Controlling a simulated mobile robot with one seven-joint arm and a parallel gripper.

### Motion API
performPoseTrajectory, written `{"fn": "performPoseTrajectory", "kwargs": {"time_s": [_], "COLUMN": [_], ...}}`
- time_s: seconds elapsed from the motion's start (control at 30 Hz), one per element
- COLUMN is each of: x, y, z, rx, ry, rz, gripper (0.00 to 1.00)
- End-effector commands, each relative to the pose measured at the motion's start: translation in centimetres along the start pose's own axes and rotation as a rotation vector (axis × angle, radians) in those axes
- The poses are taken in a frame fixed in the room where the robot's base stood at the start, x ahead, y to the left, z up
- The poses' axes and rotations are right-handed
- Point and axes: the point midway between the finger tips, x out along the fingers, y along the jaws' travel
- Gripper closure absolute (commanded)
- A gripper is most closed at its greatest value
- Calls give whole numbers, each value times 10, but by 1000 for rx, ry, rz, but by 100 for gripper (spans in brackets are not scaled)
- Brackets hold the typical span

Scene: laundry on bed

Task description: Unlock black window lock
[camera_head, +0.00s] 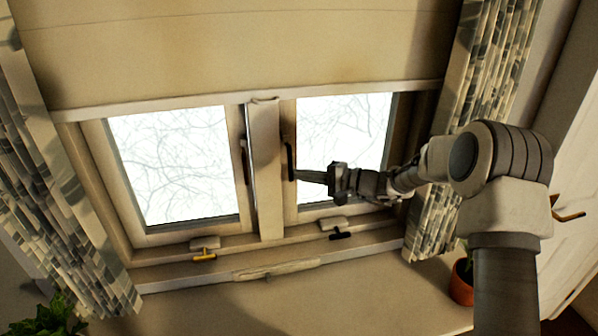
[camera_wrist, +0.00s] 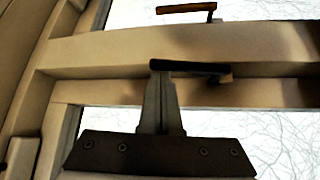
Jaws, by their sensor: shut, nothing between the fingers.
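The window has a black handle (camera_head: 291,160) upright on the right sash, beside the central post. It also shows in the wrist view (camera_wrist: 192,67), lying across the picture with its pivot at the right end. My gripper (camera_head: 303,176) is shut and empty, with its tips at the lower part of this handle. In the wrist view the fingertips (camera_wrist: 162,72) meet the handle's free left end; I cannot tell whether they touch it. A second black fastening (camera_head: 341,236) sits on the lower frame of the right sash, below my gripper.
The left sash has a dark brown handle (camera_head: 245,160), also in the wrist view (camera_wrist: 186,9), and a yellow fastening (camera_head: 205,256) below. A blind (camera_head: 240,50) hangs above. Patterned curtains (camera_head: 470,130) flank the window. A potted plant (camera_head: 462,282) stands at the lower right.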

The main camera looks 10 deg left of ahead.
Motion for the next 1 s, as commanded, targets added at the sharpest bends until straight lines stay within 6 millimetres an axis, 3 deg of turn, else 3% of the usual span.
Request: {"fn": "performPoseTrajectory", "kwargs": {"time_s": [0.4,1.0], "x": [-16,-24], "y": [-9,-9], "z": [20,30], "rx": [258,256], "ry": [0,-1], "rz": [209,204], "gripper": [100,100]}}
